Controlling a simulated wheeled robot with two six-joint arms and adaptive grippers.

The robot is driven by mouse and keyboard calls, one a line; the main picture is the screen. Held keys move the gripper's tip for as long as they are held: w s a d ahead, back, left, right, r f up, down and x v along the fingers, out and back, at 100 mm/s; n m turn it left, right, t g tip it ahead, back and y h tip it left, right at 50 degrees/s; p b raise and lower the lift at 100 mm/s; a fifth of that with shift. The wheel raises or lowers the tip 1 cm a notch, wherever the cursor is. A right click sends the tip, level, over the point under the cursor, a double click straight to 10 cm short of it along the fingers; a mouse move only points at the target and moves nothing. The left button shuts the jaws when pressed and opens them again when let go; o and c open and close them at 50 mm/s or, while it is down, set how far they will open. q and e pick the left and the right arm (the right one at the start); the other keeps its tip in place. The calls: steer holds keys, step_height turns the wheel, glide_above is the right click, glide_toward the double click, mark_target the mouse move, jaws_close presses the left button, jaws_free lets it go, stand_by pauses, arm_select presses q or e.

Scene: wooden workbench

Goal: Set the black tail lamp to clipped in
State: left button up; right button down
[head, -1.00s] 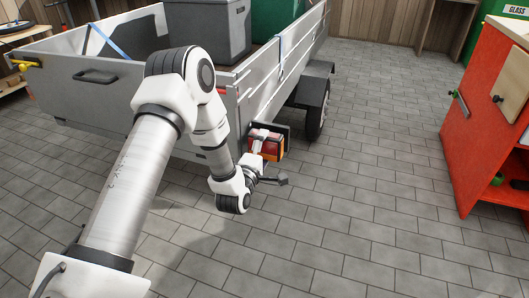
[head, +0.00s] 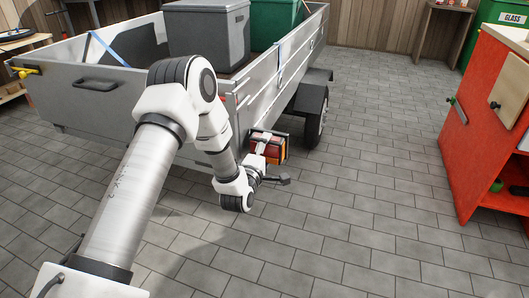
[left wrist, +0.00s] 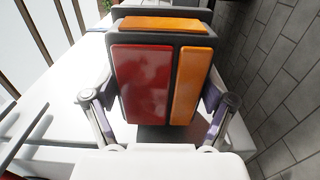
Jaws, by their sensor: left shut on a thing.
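The black tail lamp (head: 273,146), with red and orange lenses, is at the rear corner of the grey trailer (head: 170,108). My left gripper (head: 262,150) is at the lamp, with its arm reaching across the trailer's rear. In the left wrist view the lamp (left wrist: 145,82) fills the middle, its red and orange lenses facing the camera and an orange strip on top. The left gripper's fingers (left wrist: 155,103) are on both sides of the lamp, shut on it. The back of the lamp and its seat are hidden. My right gripper is not in view.
The trailer wheel (head: 314,120) stands just beyond the lamp under a dark mudguard. Grey and green bins (head: 207,38) stand in the trailer. A red cabinet (head: 492,120) is at the right. The paved floor between is clear.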

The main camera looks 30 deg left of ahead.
arm_select(q)
steer(key=o, duration=1.3)
steer(key=shift+w+r, duration=0.1)
steer(key=shift+o, duration=1.2)
steer(key=shift+w, duration=0.1)
steer(key=v, duration=1.2)
